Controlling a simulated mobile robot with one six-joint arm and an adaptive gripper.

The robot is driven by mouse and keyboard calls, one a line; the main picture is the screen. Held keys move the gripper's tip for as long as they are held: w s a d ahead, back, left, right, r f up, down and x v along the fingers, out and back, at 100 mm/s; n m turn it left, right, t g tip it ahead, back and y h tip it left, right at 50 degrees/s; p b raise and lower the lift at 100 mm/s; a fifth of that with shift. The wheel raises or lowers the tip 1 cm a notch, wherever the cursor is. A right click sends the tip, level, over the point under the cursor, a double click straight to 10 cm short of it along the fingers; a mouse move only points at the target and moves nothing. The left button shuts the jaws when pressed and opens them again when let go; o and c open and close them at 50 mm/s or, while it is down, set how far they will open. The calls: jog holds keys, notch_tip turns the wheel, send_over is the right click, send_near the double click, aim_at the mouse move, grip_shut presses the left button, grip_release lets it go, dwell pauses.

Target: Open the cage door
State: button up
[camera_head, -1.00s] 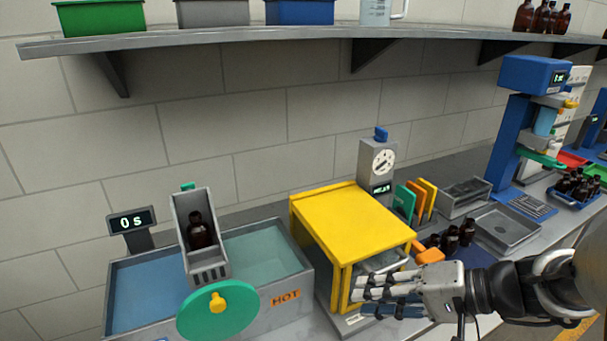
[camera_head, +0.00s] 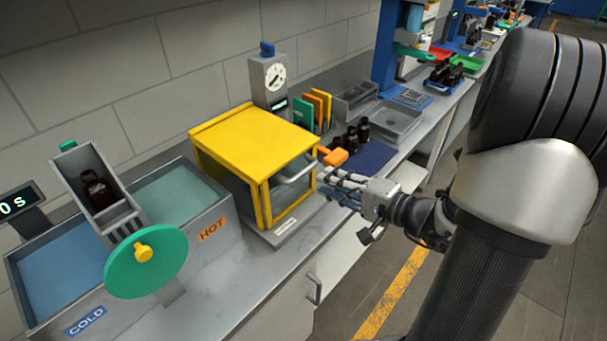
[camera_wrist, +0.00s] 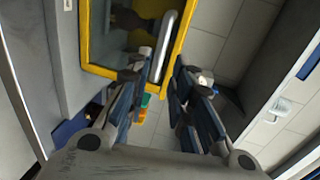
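The yellow cage (camera_head: 252,140) stands on the bench with its clear door (camera_head: 290,200) facing front right. The door looks shut in its frame. A grey bar handle (camera_head: 296,171) runs along the door's upper part. My gripper (camera_head: 335,186) is in front of the cage, just right of the handle and apart from it in the head view.
An orange block (camera_head: 335,157) and amber bottles (camera_head: 351,140) stand close behind my gripper. A dial unit (camera_head: 269,82) is behind the cage. The bath (camera_head: 195,205) with the green wheel (camera_head: 146,262) is to the left. The floor in front is clear.

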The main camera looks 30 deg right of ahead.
aim_at(306, 173)
jog(key=b+x, duration=0.1)
jog(key=x, duration=0.8)
jog(key=shift+s, duration=0.1)
jog(key=shift+c, duration=0.3)
grip_shut()
